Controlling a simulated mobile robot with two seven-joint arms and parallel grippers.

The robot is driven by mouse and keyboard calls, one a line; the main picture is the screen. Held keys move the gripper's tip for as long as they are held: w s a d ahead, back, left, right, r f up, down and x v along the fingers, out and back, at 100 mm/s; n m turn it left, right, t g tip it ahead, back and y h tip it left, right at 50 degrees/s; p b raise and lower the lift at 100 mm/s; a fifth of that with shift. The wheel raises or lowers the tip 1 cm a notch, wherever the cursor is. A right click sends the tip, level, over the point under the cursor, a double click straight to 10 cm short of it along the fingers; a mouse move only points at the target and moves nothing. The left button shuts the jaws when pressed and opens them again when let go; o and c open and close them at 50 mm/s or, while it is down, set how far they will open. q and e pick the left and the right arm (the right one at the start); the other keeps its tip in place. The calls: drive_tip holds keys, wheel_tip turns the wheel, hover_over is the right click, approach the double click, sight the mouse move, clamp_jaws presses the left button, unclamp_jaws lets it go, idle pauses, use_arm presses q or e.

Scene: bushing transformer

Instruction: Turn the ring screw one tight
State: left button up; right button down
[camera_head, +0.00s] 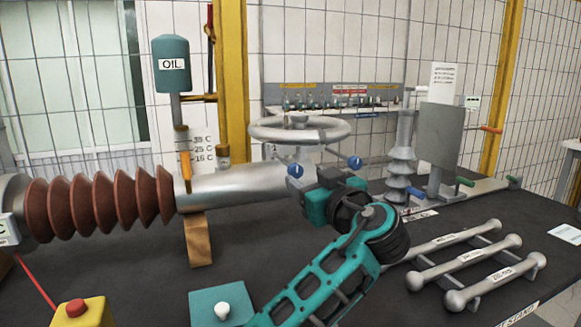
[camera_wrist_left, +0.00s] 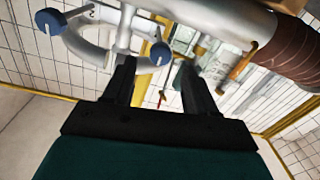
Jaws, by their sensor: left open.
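A large grey ring (camera_head: 300,130) lies level on a silver stem at the end of a silver pipe (camera_head: 240,187). Two blue round screw heads with white marks sit below it, one on the left (camera_head: 295,170) and one on the right (camera_head: 355,162). I cannot read their numbers surely. My left gripper (camera_head: 314,188) is just below the left blue head; its fingers are mostly hidden in the head view. In the left wrist view its fingers (camera_wrist_left: 153,72) are apart, with one blue head (camera_wrist_left: 160,53) just beyond the gap and another (camera_wrist_left: 50,20) farther left. My right gripper does not show.
A brown ribbed insulator (camera_head: 100,203) joins the pipe at left, with an oil cup (camera_head: 171,65) above. Several silver rods (camera_head: 470,255) lie at right. A yellow box with a red button (camera_head: 76,307) is at front left. A grey ribbed post (camera_head: 402,160) stands behind.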

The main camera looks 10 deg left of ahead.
sight(297, 172)
use_arm(q)
drive_tip(key=x, duration=0.8)
drive_tip(key=shift+w+a, duration=0.15)
drive_tip(key=c, duration=1.1)
